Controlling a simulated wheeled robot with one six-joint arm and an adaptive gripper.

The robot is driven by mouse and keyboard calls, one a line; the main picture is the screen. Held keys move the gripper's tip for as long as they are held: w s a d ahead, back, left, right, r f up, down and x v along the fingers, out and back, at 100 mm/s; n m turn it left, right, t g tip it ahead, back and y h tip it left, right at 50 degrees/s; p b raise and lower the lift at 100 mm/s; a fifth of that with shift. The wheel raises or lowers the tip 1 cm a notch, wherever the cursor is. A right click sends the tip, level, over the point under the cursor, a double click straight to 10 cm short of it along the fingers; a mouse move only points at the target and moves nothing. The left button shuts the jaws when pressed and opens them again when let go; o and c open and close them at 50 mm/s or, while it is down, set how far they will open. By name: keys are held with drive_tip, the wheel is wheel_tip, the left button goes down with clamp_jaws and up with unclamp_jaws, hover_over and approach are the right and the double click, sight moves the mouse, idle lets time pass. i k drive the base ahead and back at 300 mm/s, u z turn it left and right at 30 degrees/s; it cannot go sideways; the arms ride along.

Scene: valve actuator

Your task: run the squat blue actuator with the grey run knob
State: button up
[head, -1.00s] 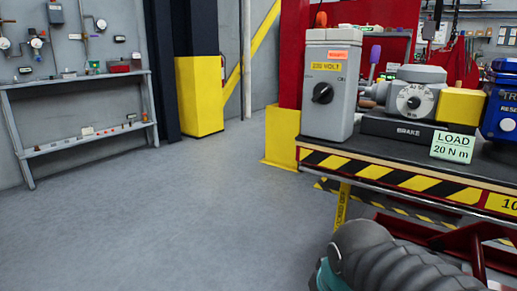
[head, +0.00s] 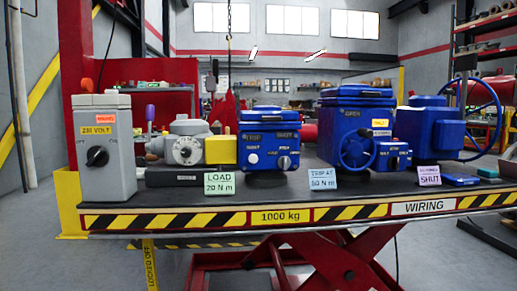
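The squat blue actuator (head: 268,127) stands on the lift table, left of centre. Its front face carries a round white part (head: 253,160) at left and a grey knob (head: 285,163) at right. Small lettering around the knob is too fine to read surely. A yellow block (head: 220,150) and a grey unit with a dial (head: 187,150) stand just left of it, on a black base (head: 175,176). A grey cabinet (head: 106,165) with a "230 VOLT" label and black rotary knob (head: 97,157) stands at the table's left end. My gripper is not in view.
A taller blue actuator (head: 357,112) with a handwheel and another blue unit (head: 432,128) with a large wheel stand further right. Cards reading "LOAD 20 N m" (head: 219,184), a torque value (head: 323,180) and "SHUT" (head: 429,176) line the table's striped front edge (head: 300,215). Grey floor shows at lower left.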

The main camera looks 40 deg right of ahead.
sight(284, 162)
drive_tip(key=u, duration=0.15)
drive_tip(key=k, duration=0.25)
drive_tip(key=z, duration=0.9)
drive_tip(key=i, duration=0.4)
drive_tip(key=z, duration=2.45)
drive_tip(key=k, duration=0.85)
drive_tip(key=u, duration=0.9)
drive_tip(key=i, duration=0.45)
drive_tip(key=z, duration=0.05)
